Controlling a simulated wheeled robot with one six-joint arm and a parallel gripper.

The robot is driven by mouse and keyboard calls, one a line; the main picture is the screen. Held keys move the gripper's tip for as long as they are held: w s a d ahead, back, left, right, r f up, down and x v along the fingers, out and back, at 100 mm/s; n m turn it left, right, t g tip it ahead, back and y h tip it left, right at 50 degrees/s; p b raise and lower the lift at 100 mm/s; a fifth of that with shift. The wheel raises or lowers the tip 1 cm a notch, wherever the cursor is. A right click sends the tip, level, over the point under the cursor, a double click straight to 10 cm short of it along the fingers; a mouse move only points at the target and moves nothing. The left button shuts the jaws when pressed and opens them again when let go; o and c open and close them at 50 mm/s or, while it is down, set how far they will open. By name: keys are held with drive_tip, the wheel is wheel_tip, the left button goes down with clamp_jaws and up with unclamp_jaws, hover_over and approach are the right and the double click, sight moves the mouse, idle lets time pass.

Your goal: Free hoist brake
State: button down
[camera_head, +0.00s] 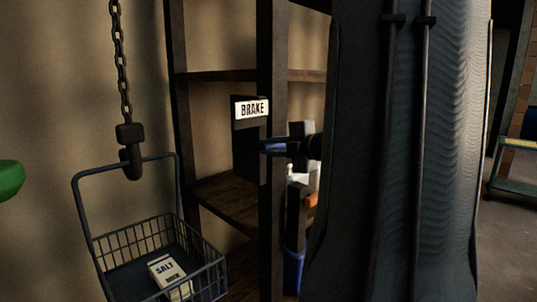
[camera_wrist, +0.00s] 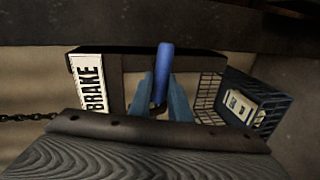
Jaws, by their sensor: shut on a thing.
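A white BRAKE sign (camera_head: 251,108) sits on a dark brake housing (camera_head: 246,150) fixed to a wooden post. In the wrist view the sign (camera_wrist: 90,83) appears turned on its side. A bright blue brake handle (camera_wrist: 163,65) stands out between my gripper's pale blue fingers. My gripper (camera_wrist: 161,98) is shut on this handle. In the head view my gripper (camera_head: 272,147) reaches the housing from the right, just below the sign. The handle cannot be made out clearly there. A hoist chain (camera_head: 121,60) with a dark hook (camera_head: 131,150) holds a wire basket (camera_head: 87,215) by its bail.
A salt box (camera_head: 168,272) lies in the basket, left of the post. Wooden shelves (camera_head: 225,200) stand behind. A green rounded thing (camera_head: 9,178) is at the left edge. My own arm blocks much of the right side. Open floor (camera_head: 508,235) shows at far right.

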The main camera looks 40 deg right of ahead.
drive_tip(key=shift+f+n+b, duration=0.15)
drive_tip(key=shift+n+b, duration=0.25)
idle(0.3)
drive_tip(key=c, duration=1.6)
unclamp_jaws()
drive_tip(key=shift+c, duration=0.2)
drive_tip(key=v, duration=0.7)
drive_tip(key=shift+s+b, duration=0.3)
drive_tip(key=shift+s, duration=0.1)
drive_tip(key=shift+a, duration=0.1)
